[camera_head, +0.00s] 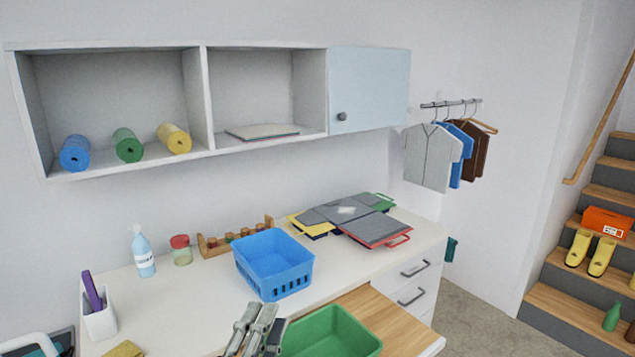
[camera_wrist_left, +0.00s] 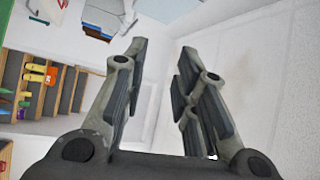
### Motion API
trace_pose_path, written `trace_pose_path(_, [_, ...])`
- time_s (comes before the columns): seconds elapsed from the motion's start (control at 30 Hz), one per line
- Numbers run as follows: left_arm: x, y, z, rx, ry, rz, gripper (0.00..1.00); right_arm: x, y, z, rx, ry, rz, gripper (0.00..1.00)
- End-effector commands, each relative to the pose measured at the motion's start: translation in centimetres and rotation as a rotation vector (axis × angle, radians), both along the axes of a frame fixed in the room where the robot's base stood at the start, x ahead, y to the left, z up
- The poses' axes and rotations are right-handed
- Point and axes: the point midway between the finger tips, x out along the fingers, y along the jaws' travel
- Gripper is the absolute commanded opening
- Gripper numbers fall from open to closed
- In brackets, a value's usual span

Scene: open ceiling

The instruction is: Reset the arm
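My left gripper (camera_head: 262,316) shows at the bottom of the head view, in front of the counter and just left of the green bin (camera_head: 335,318). In the left wrist view my left gripper (camera_wrist_left: 163,48) has its fingers spread apart with nothing between them. My right gripper is in neither view.
A blue basket (camera_head: 275,272), a spray bottle (camera_head: 143,252) and a red-lidded jar (camera_head: 181,250) stand on the white counter (camera_head: 190,305). Folders (camera_head: 345,215) lie at its right end. A wall shelf (camera_head: 207,100) hangs above. Stairs (camera_head: 575,305) rise at right.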

Motion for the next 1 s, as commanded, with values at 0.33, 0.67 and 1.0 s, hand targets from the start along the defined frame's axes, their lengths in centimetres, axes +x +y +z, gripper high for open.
trace_pose_path(0.33, [-7.8, 10.5, -19.4, -0.606, 0.873, 0.416, 0.27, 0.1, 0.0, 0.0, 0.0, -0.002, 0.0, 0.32])
trace_pose_path(0.67, [-21.6, 12.1, -28.2, -0.893, 1.413, 0.74, 0.27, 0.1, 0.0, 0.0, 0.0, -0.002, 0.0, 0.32])
trace_pose_path(1.0, [-22.9, 11.8, -36.8, -0.915, 1.531, 0.817, 0.27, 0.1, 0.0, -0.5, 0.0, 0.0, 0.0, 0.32])
